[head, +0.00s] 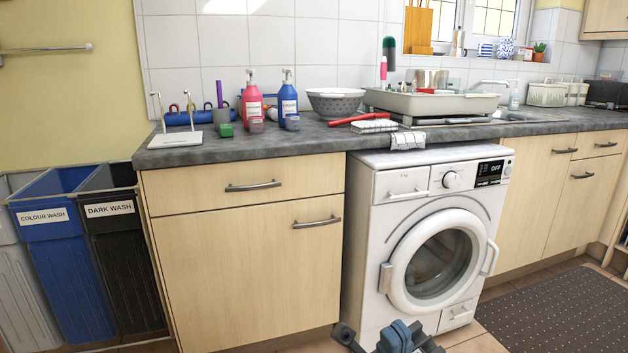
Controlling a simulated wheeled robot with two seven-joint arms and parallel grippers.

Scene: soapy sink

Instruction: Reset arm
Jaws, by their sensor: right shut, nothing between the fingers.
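My right gripper (346,335) shows at the bottom edge, low in front of the washing machine (427,240). Its dark fingers are shut and empty, and part of my arm beside it is cut off by the frame. It is well below the worktop (270,140) and apart from the things on it. My left gripper is out of view.
A pink bottle (251,105), a blue bottle (288,106) and a grey colander (335,103) stand on the worktop. A dish rack (430,104) is by the sink. Laundry bins (62,265) stand at left. A dark mat (555,315) lies at right.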

